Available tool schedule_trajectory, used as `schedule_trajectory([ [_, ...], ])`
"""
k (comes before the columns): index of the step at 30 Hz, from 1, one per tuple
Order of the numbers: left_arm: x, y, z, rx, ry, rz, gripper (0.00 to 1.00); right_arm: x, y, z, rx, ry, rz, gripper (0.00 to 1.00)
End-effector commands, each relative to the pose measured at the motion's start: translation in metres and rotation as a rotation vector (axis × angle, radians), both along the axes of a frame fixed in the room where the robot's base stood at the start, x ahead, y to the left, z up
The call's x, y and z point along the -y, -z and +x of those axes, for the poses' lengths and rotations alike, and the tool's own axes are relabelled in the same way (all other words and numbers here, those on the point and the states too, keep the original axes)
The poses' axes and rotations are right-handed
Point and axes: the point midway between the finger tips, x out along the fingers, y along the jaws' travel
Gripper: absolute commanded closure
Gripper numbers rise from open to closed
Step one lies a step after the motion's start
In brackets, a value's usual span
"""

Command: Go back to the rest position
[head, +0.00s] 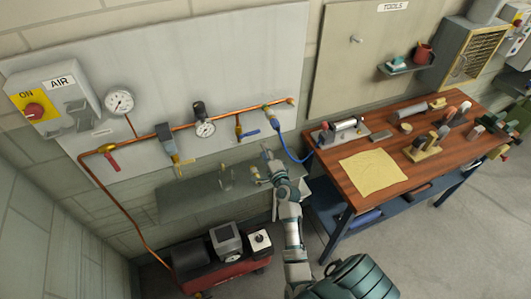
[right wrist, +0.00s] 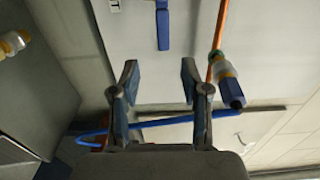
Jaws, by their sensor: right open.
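My right gripper (head: 263,166) is raised in front of the wall, above the grey shelf (head: 180,198) and left of the wooden workbench. In the right wrist view its two fingers (right wrist: 159,78) stand apart with nothing between their tips. A blue hose (right wrist: 170,122) crosses behind the fingers in that view. In the head view the hose (head: 288,152) hangs from the right end of the copper pipe (head: 225,118). Whether the hose touches the gripper I cannot tell. My left gripper does not show.
The wall panel carries gauges (head: 119,101), valves and an AIR box (head: 57,97). A red compressor (head: 215,272) stands below the shelf. The workbench (head: 349,199) on the right holds a yellow cloth (head: 373,173) and several tools. Grey floor is clear at the lower right.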

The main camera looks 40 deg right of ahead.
Motion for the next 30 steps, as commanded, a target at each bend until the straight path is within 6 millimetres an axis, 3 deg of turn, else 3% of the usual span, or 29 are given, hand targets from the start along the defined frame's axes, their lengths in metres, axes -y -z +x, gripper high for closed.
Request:
schedule_trajectory([
  [17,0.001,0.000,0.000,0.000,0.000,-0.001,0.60,-0.001,0.000,-0.003,0.000,0.000,0.000,0.54],
  [20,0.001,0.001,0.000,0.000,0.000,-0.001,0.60,-0.004,0.011,-0.002,-0.024,-0.007,-0.012,0.54],
  [23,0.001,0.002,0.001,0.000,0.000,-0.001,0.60,-0.018,0.049,0.001,-0.106,-0.036,-0.059,0.54],
  [26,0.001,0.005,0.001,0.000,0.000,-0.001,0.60,-0.041,0.115,-0.002,-0.248,-0.092,-0.151,0.54],
  [30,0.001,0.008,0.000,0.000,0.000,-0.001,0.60,-0.082,0.225,-0.027,-0.475,-0.214,-0.327,0.54],
])
